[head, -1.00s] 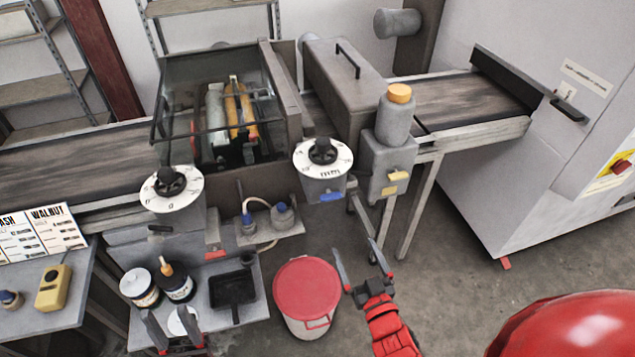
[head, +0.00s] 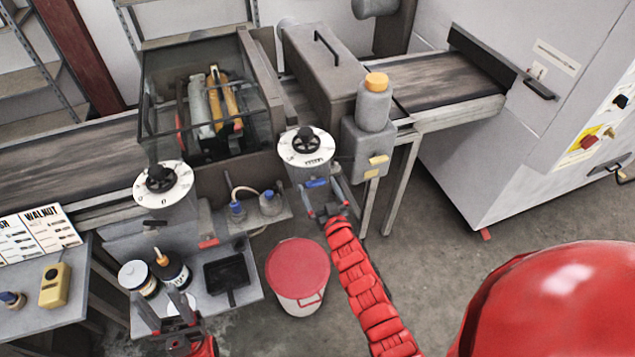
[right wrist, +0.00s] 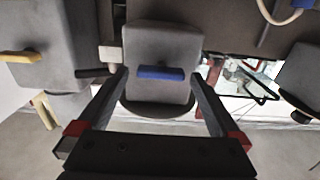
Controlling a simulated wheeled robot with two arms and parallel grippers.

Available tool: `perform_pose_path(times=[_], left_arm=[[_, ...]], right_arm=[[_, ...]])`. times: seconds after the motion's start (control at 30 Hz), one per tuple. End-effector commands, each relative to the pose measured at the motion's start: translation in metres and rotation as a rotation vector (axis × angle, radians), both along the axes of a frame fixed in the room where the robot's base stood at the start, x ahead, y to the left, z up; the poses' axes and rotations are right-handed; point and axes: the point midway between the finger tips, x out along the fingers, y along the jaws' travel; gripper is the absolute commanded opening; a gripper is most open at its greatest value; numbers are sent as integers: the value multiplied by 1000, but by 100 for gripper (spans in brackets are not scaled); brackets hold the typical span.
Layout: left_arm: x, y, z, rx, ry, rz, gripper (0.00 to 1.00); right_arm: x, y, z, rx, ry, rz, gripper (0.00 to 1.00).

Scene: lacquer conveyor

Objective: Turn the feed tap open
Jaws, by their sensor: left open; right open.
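A short blue bar handle (head: 316,183), which looks like the feed tap, sits on the front of the grey housing (head: 308,172) under the right-hand dial. In the right wrist view the blue handle (right wrist: 161,72) lies crosswise, between the tips of my open right gripper (right wrist: 159,78) in the picture. My right gripper (head: 323,195) is just in front of and below the handle in the head view. I cannot tell whether a finger touches it. My left gripper (head: 156,297) is open and empty at the low side table, near the jars.
A red-lidded bucket (head: 298,268) stands on the floor below my right arm. A shelf holds blue-topped fittings (head: 237,211) with a pale hose. A grey bottle with an orange cap (head: 373,102) stands right of the dial. A black tray (head: 227,273) lies on the side table (head: 200,292).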

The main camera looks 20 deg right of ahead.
Motion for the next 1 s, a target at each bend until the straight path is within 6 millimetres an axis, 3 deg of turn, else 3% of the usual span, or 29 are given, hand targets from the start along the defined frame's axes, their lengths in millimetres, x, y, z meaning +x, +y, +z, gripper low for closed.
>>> perform_pose_path(times=[0.43,0.87,1.0], left_arm=[[0,0,3,0,0,0,50],[0,0,3,0,0,0,50],[0,0,2,0,0,0,50]], right_arm=[[9,1,0,0,0,1,100],[9,1,0,0,-1,1,23],[9,1,0,-3,-1,1,19]])
